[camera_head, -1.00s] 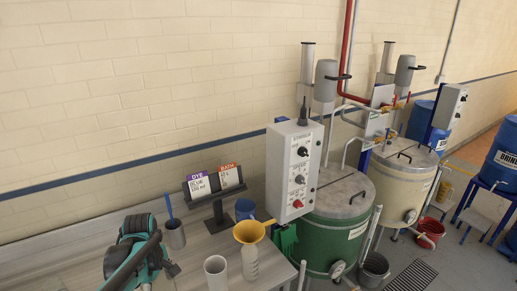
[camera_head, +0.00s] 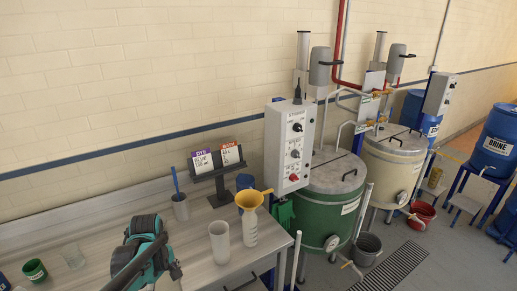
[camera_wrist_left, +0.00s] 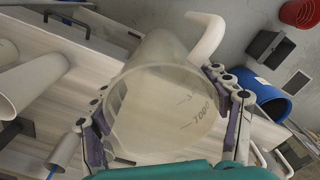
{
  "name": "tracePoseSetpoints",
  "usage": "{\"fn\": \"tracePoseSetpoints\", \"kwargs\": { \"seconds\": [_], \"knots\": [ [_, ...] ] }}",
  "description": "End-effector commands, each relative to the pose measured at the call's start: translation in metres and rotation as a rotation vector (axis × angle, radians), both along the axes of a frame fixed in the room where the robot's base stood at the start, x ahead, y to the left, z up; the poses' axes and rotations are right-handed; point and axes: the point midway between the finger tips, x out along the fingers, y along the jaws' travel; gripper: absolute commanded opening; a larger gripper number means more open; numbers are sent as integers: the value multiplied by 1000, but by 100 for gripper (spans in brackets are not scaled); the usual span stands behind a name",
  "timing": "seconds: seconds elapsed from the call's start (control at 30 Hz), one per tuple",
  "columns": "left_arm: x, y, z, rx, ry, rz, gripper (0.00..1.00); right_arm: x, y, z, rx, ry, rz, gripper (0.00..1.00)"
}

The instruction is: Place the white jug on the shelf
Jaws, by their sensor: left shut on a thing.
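My left gripper (camera_wrist_left: 165,130) is shut on a pale, translucent white jug (camera_wrist_left: 165,105) with a thick curved handle (camera_wrist_left: 207,38) and dark markings on its wall. One finger lies on each side of it in the left wrist view. In the head view my left arm comes in at the lower left over the grey bench (camera_head: 85,225); the held jug cannot be made out there. I cannot tell which surface is the shelf. My right gripper is not in view.
A control box (camera_head: 289,147) and green vat (camera_head: 328,205) stand right.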

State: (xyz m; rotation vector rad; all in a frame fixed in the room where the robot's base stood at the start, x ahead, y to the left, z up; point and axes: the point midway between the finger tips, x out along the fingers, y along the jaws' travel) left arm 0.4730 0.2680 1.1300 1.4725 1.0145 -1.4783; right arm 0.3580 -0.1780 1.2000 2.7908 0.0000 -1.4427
Motion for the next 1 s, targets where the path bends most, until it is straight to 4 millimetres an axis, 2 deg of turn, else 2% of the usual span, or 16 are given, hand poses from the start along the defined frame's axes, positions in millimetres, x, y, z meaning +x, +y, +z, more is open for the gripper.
{"fn": "tracePoseSetpoints", "kwargs": {
  "seconds": [0.03,0.27,0.37,0.5,0.6,0.7,0.83,1.0],
  "knots": [
    [0,-3,-12,0,0,-34,29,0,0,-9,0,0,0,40],
    [3,-20,-61,-1,0,-261,29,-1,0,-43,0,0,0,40],
    [4,-31,-92,-2,0,-402,29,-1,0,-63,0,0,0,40],
    [5,-51,-148,-3,0,-667,29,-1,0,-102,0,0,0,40],
    [4,-65,-184,-3,0,-851,29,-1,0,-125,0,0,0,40],
    [2,-76,-210,-4,0,-1002,29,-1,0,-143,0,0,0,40],
    [1,-85,-232,-4,0,-1133,29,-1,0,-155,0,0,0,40],
    [0,-90,-240,-5,0,-1202,29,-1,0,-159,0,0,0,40]
  ]
}}
